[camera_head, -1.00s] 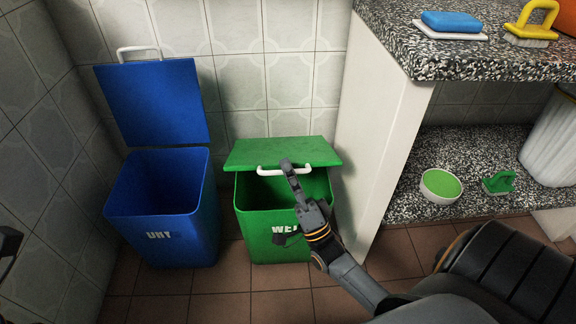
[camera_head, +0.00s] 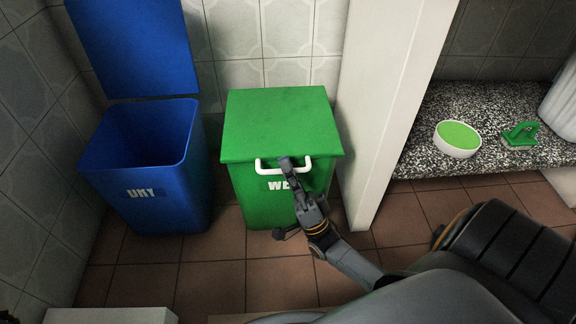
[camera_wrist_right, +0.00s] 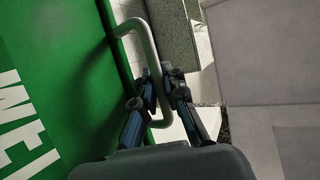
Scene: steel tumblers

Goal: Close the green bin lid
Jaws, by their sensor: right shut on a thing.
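The green bin (camera_head: 262,200) stands against the tiled wall, with white lettering on its front. Its green lid (camera_head: 280,122) lies flat over the top, and no opening shows from the head. A white handle (camera_head: 306,166) sticks out at the lid's front edge. My right gripper (camera_head: 286,162) is at the handle's middle. In the right wrist view the fingers (camera_wrist_right: 160,88) are shut around the white handle bar (camera_wrist_right: 148,52), beside the bin's green front (camera_wrist_right: 50,90). My left gripper cannot be made out in the head view.
A blue bin (camera_head: 150,190) stands to the left with its blue lid (camera_head: 135,45) raised. A white panel (camera_head: 385,110) rises close on the right. Beyond it a speckled shelf (camera_head: 420,165) holds a green-and-white bowl (camera_head: 457,138) and a green brush (camera_head: 520,134).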

